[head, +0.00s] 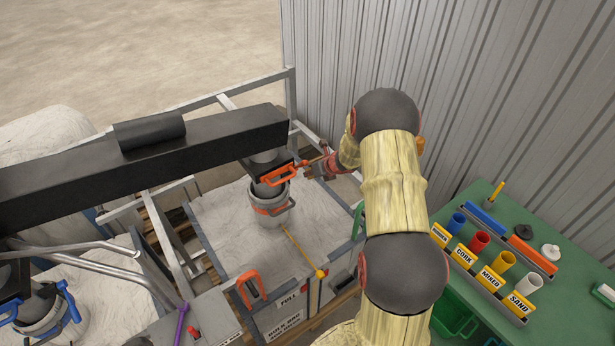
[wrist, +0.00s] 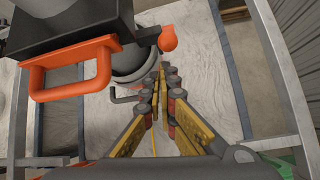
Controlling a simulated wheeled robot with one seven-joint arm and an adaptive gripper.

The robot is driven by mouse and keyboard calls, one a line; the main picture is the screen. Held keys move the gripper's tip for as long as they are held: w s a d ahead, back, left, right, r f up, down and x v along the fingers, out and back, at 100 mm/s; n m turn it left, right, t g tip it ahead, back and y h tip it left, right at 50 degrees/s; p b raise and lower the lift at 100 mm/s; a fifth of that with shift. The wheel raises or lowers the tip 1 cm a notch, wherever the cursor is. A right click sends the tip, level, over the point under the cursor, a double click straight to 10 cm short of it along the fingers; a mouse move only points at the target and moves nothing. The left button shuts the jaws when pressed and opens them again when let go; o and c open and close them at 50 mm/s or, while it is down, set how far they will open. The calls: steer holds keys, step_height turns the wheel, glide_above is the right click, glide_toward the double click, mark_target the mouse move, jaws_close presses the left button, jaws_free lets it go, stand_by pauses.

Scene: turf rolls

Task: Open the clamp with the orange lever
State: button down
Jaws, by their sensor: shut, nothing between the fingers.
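A grey cylindrical spout collar (head: 268,212) with orange parts around it hangs below the black beam, over a white bulk bag (head: 225,225). A bright orange loop handle (head: 278,175) sits just above the collar; it also shows at upper left in the wrist view (wrist: 70,68). An orange round knob (wrist: 168,38) is to the right of the collar there. A dark bent bar (wrist: 125,97) juts from the collar's lower side. My gripper (wrist: 161,78) is shut and empty, its tips near the collar's right side. In the head view it is small, right of the collar; contact cannot be told.
A second spout with blue levers (head: 70,302) is at lower left. Metal frame rails (head: 290,105) surround the bag. A green table (head: 485,215) with coloured cups stands right, beside a corrugated wall (head: 470,80).

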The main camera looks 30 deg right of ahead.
steer(key=a+v, duration=0.1)
steer(key=v, duration=0.8)
steer(key=shift+w+d+r, duration=0.2)
steer(key=shift+d+r, duration=0.1)
steer(key=shift+r, duration=0.05)
steer(key=shift+a, duration=0.1)
